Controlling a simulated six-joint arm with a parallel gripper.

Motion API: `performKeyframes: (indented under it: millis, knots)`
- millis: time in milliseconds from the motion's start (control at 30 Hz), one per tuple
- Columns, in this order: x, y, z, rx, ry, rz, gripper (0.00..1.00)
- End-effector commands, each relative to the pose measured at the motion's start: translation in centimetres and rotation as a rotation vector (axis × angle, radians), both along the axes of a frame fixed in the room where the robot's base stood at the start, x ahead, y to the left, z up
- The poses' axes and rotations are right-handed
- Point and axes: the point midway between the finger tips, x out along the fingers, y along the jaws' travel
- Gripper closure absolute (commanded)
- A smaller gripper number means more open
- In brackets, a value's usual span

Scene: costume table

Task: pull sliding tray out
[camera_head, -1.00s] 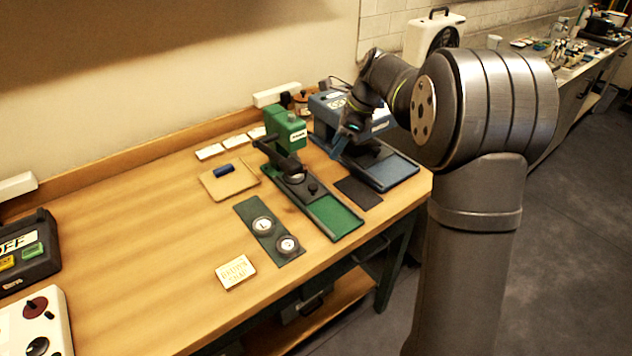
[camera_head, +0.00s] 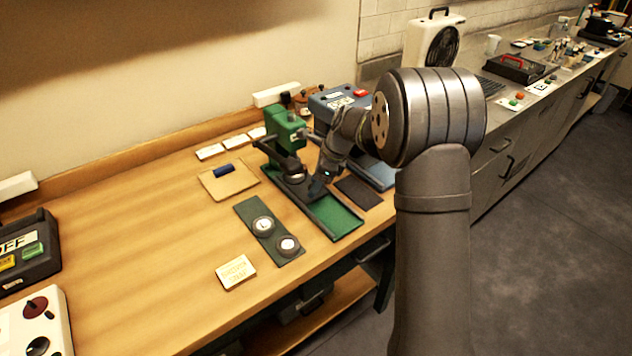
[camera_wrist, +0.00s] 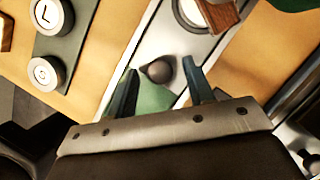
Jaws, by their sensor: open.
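The green press (camera_head: 285,128) stands near the back of the wooden table. Its base is a long green channel with pale rails (camera_head: 335,218) that runs toward the front edge. The sliding tray is a grey plate in this channel, with a round dark knob (camera_wrist: 159,71) on it. My gripper (camera_head: 316,188) is low over the channel and hides the knob in the head view. In the wrist view my gripper (camera_wrist: 160,66) is open, with one finger on each side of the knob. I cannot tell whether either finger touches it.
Left of the channel lies a dark green plate with two round labelled pieces (camera_head: 263,225). The left middle of the table is clear.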

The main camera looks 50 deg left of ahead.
Motion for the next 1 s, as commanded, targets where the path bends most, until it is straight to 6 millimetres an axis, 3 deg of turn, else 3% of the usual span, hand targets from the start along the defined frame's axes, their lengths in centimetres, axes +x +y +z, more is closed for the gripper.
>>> performKeyframes:
  millis: [133,367,533,633,1000]
  knots:
    - [0.0,0.0,0.0,0.000,0.000,0.000,0.56]
    - [0.0,0.0,0.0,0.000,0.000,0.000,1.00]
    - [0.0,-0.2,0.1,0.000,0.000,0.000,1.00]
    - [0.1,-1.4,0.2,0.000,0.000,-0.001,1.00]
    - [0.2,-10.4,0.1,-0.002,0.000,-0.004,1.00]
